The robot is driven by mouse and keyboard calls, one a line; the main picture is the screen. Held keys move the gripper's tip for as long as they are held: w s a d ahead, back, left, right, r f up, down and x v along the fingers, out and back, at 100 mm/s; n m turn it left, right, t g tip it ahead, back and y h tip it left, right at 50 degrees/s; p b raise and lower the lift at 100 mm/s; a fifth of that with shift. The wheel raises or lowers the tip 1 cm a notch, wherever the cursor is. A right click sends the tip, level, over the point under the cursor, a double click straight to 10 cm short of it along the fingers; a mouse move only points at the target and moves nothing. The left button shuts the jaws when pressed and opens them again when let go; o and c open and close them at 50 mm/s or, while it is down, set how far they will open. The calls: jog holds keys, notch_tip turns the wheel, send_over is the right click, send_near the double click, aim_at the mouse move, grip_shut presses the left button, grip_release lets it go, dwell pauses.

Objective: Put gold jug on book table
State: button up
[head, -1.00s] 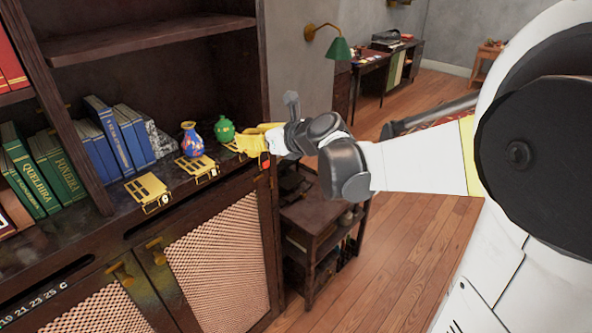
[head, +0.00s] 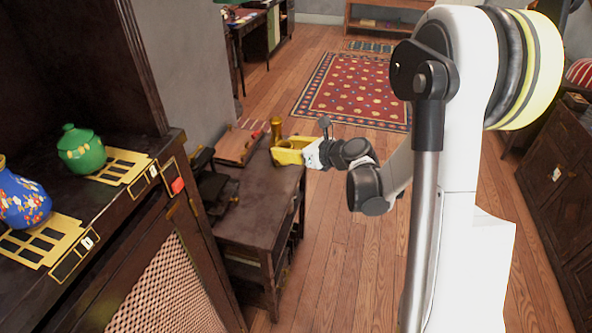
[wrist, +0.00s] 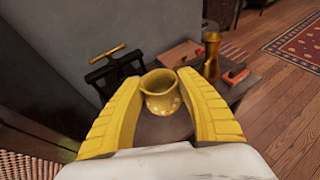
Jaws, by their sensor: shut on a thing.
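The gold jug (wrist: 162,98), round with a wide open mouth, sits between the yellow fingers of my gripper (wrist: 162,78) in the wrist view. My gripper is shut on it and holds it upright. In the head view my gripper (head: 286,152) is over the far right part of a small dark wooden table (head: 262,200), which I take as the book table. The jug is hard to make out there, against the yellow fingers. The table's top also shows in the wrist view (wrist: 234,92), beyond and below the jug. I cannot tell the gap between jug and table.
A tall brass vessel (wrist: 211,52) and a wooden box (head: 238,146) stand at the table's far end. A black device (wrist: 116,72) is at its left side. The cabinet (head: 150,215) at left bears a green jar (head: 81,150) and a blue vase (head: 22,202). The table's near top looks bare.

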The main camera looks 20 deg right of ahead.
jog(key=w+d+f+n+y+b, duration=0.1)
jog(key=w+d+f, duration=0.2)
jog(key=f, duration=0.2)
jog(key=w+d+f+n+y+b, duration=0.1)
jog(key=w+d+f, duration=0.2)
jog(key=f, duration=0.3)
jog(key=shift+g, duration=0.3)
jog(key=w+a+f+b, duration=0.1)
jog(key=w+a+f, duration=0.1)
jog(key=a, duration=0.1)
jog(key=w+a+f+b, duration=0.2)
jog(key=a, duration=0.1)
jog(key=w+a+f+b, duration=0.1)
jog(key=w+a+f, duration=0.1)
jog(key=a, duration=0.1)
jog(key=shift+a+f, duration=0.2)
jog(key=shift+f, duration=0.1)
jog(key=shift+f+b, duration=1.3)
jog(key=shift+f, duration=0.6)
jog(key=shift+f, duration=0.2)
jog(key=o, duration=1.2)
jog(key=shift+c, duration=0.2)
